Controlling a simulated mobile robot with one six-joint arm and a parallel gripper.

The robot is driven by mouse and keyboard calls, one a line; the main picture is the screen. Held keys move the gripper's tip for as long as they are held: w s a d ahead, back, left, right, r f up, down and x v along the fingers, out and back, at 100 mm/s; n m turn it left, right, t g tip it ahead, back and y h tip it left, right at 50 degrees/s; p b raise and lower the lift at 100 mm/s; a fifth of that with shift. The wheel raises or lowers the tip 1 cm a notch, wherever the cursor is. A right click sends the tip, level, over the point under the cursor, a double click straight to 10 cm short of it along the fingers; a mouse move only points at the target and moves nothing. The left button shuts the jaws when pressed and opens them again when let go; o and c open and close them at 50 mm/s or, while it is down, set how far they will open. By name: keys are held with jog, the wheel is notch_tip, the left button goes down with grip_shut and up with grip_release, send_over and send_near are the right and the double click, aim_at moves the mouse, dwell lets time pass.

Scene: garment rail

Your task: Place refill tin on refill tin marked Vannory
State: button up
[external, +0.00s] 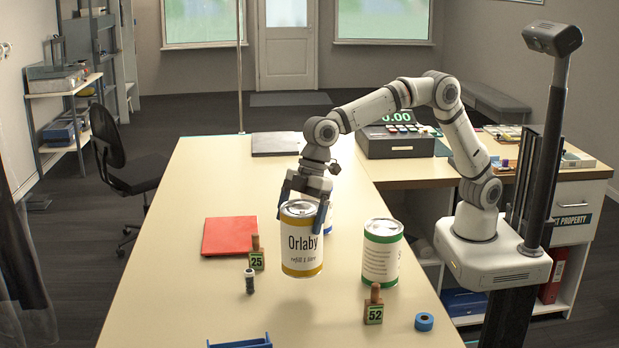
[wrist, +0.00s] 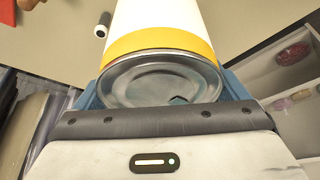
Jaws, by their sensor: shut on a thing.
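My gripper (external: 303,200) is shut on a white refill tin (external: 302,242) labelled "Orlaby", with yellow bands and a grey lid. A second white tin (external: 381,255) with green bands stands on the table to the right, apart from the held tin. Its visible side carries small text lines, and no name Vannory is readable. Its top is free.
On the table (external: 200,310) are a red folder (external: 230,235), stamp-like blocks marked 25 (external: 257,256) and 52 (external: 374,307), a small dark cylinder (external: 250,282) and a blue tape roll (external: 424,322). A cash register (external: 398,138) stands behind right. The table's left front is mostly clear.

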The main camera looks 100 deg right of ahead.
jog(key=shift+w+d+r, duration=0.1)
jog(key=shift+d+r, duration=0.05)
jog(key=shift+r, duration=0.3)
jog(key=d+r+m+t+h, duration=0.15)
jog(key=d+r, duration=0.25)
jog(key=d, duration=0.5)
jog(key=d+r+m+g, duration=0.15)
jog(key=d+r, duration=0.25)
jog(key=d, duration=0.6)
jog(key=s+d+r+m+t+h, duration=0.1)
jog(key=s+d+r+m, duration=0.25)
jog(key=d, duration=0.65)
jog(key=s+d+r+m+h, duration=0.1)
jog(key=s+d+r+m, duration=0.1)
jog(key=s+d+r, duration=0.5)
jog(key=s+d+x, duration=0.1)
jog(key=s+x, duration=0.1)
jog(key=x, duration=0.9)
jog(key=shift+d+f+p, duration=0.3)
jog(key=shift+f+p, duration=0.15)
jog(key=shift+f, duration=0.15)
jog(key=shift+w+f+y, duration=0.1)
jog(key=shift+w+y, duration=0.1)
jog(key=shift+y, duration=0.05)
jog(key=o, duration=1.6)
jog(key=shift+f, duration=0.25)
jog(key=shift+o, duration=0.6)
jog(key=shift+s+r, duration=0.1)
jog(key=shift+r, duration=0.1)
